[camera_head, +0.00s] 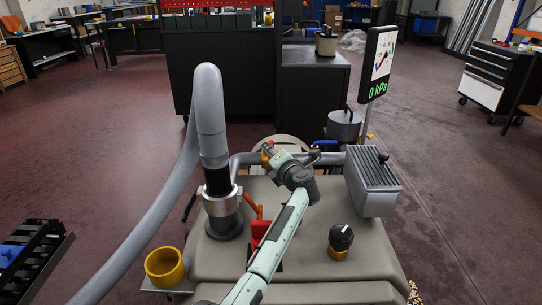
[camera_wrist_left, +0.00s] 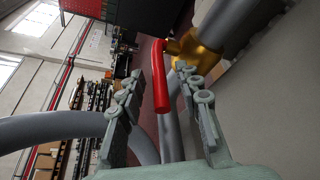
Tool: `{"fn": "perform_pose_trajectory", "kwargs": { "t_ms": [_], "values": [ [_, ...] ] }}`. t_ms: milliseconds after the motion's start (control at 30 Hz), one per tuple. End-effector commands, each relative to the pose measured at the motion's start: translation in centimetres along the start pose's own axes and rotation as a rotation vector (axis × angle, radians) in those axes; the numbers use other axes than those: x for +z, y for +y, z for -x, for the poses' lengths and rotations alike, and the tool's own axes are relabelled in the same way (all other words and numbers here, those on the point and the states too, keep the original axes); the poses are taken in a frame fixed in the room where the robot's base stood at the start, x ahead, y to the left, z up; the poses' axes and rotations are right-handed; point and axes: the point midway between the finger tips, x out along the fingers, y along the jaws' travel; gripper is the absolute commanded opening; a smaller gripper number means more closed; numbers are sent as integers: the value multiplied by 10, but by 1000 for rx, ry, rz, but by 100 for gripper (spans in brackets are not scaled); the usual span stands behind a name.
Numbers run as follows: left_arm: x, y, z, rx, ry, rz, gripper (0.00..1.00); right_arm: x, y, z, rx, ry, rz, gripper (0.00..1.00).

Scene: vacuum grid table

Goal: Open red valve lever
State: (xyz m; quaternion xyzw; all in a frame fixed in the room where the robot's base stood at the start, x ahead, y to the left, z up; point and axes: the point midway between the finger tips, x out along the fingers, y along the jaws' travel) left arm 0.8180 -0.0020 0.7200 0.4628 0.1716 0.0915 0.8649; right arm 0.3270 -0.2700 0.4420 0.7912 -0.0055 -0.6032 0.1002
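The red valve lever (camera_wrist_left: 160,78) shows in the left wrist view as a rounded red handle joined to a brass valve body (camera_wrist_left: 194,50). My left gripper (camera_wrist_left: 158,80) is open, with one finger on each side of the lever; I cannot tell whether either finger touches it. In the head view my left gripper (camera_head: 274,157) is at the far side of the table, by the grey pipe, and largely hides the valve there. My right gripper is not in view.
The grey table (camera_head: 290,292) carries a thick grey hose (camera_head: 208,115), a yellow cup (camera_head: 165,267), a black-and-yellow knob (camera_head: 340,240) and a ribbed grey box (camera_head: 373,182). An orange-red handle (camera_head: 252,205) stands beside the hose base. A gauge screen (camera_head: 379,62) reads 0 kPa.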

Motion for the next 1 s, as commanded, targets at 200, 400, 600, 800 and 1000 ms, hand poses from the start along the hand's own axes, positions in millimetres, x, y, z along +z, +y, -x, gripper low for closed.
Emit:
{"fn": "perform_pose_trajectory", "kwargs": {
  "t_ms": [200, 400, 600, 800, 1000],
  "values": [
    [0, 0, -1, -1, 1, 0, 34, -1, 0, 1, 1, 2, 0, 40],
    [0, 0, -1, -1, 1, 1, 14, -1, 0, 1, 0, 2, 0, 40],
    [0, 0, -1, -1, 1, 1, 0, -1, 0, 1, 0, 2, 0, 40],
    [0, 0, -1, -1, 1, 1, 0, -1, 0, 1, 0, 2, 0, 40],
    [-3, 3, -8, -3, -2, -2, 0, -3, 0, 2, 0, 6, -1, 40]
  ]
}}
